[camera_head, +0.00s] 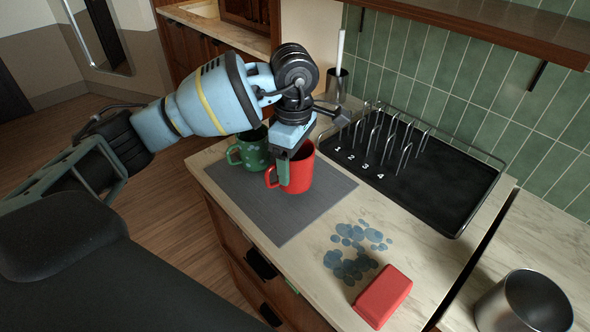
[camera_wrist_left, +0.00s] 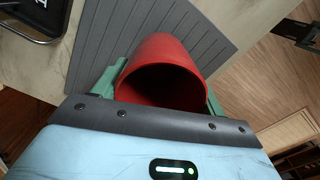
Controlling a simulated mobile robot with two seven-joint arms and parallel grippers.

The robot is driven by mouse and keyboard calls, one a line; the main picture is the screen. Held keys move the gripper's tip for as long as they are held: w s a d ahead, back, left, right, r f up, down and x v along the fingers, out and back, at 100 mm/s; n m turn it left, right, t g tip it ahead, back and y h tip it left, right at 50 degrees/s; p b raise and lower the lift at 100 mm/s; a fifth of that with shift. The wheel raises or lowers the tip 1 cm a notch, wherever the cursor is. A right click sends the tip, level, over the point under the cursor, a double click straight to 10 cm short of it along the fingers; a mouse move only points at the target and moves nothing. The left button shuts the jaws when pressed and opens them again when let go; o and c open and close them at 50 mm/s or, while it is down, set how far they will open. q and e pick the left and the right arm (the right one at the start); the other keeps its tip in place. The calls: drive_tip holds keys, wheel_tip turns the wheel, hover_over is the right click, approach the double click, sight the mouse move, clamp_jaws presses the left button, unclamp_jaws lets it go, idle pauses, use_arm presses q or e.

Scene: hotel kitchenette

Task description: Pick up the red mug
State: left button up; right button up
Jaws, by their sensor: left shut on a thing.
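The red mug (camera_head: 300,176) stands upright on the grey ribbed mat (camera_head: 262,212) near the counter's left end. Its handle points left in the head view. My left gripper (camera_head: 290,162) comes down on the mug from above and is shut on it. In the left wrist view the mug (camera_wrist_left: 163,62) sits between the two green fingers of the left gripper (camera_wrist_left: 161,88), its dark opening facing the camera. Whether the mug's base touches the mat is hard to tell. My right gripper is not in view.
A black rack tray (camera_head: 440,190) with numbered slots lies to the right. A red block (camera_head: 382,296), blue wet spots (camera_head: 355,250) and a metal pot (camera_head: 524,302) are nearer.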

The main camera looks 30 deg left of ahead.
use_arm(q)
drive_tip(key=s+a+r, duration=0.1)
drive_tip(key=s+a, duration=0.2)
drive_tip(key=s, duration=1.2)
drive_tip(key=shift+s+a+b, duration=0.15)
drive_tip(key=shift+s+b, duration=0.2)
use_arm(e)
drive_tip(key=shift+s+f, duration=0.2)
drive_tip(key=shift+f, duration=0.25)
use_arm(q)
drive_tip(key=shift+r, duration=0.1)
